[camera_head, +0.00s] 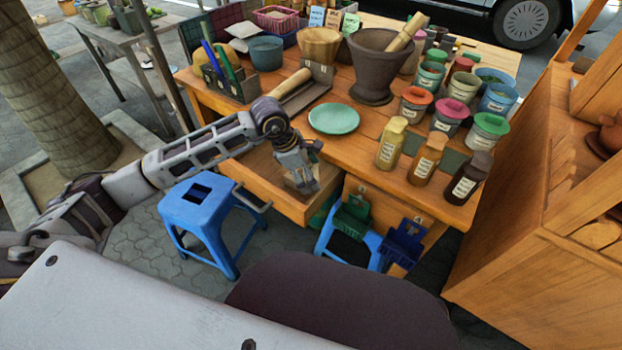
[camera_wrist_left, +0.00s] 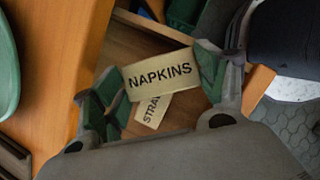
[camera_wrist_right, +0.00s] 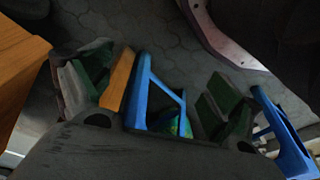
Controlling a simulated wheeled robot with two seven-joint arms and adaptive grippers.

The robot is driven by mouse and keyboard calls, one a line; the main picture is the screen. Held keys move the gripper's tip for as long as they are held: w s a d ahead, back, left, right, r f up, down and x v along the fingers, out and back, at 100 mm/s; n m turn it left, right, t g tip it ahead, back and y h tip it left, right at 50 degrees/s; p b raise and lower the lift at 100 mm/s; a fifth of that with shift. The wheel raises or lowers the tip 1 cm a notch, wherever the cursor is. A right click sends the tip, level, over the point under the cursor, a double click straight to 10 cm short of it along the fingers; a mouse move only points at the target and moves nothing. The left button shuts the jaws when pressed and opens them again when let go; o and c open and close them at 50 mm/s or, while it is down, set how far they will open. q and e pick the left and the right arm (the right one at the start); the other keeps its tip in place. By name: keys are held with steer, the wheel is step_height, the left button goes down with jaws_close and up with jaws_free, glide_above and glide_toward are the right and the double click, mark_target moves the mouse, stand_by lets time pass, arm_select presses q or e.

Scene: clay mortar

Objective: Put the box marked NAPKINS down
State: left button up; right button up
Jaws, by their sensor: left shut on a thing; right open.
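The cream box marked NAPKINS (camera_wrist_left: 160,75) is between the green-padded fingers of my left gripper (camera_wrist_left: 158,84), which is shut on it. The left gripper (camera_head: 302,180) is over the open wooden drawer (camera_head: 292,208) at the front of the table. A second cream box (camera_wrist_left: 152,109), its visible letters reading STRA, shows beyond the NAPKINS box and is partly covered by it. I cannot tell how high the NAPKINS box is above the drawer floor. My right gripper (camera_wrist_right: 158,88) is open and empty in the right wrist view.
A green plate (camera_head: 333,119), a mortar (camera_head: 373,75) and several jars and bottles stand on the table. A blue stool (camera_head: 203,207) is left of the drawer. Green (camera_head: 352,216) and blue (camera_head: 402,243) bins are at the table's front, right of the drawer.

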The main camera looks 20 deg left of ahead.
arm_select(q)
steer(key=c, duration=0.3)
arm_select(e)
steer(key=shift+w, duration=0.1)
arm_select(q)
steer(key=shift+r, duration=0.15)
arm_select(e)
steer(key=shift+w+r, duration=0.1)
arm_select(q)
steer(key=shift+r, duration=0.55)
step_height(320, 180, up, 7)
steer(key=shift+p, duration=0.65)
steer(key=shift+r, duration=0.85)
arm_select(e)
steer(key=f, duration=0.2)
steer(key=d+f, duration=0.1)
steer(key=f, duration=0.1)
steer(key=shift+w+f, duration=0.1)
steer(key=shift+f, duration=0.1)
arm_select(q)
steer(key=shift+w+a, duration=0.1)
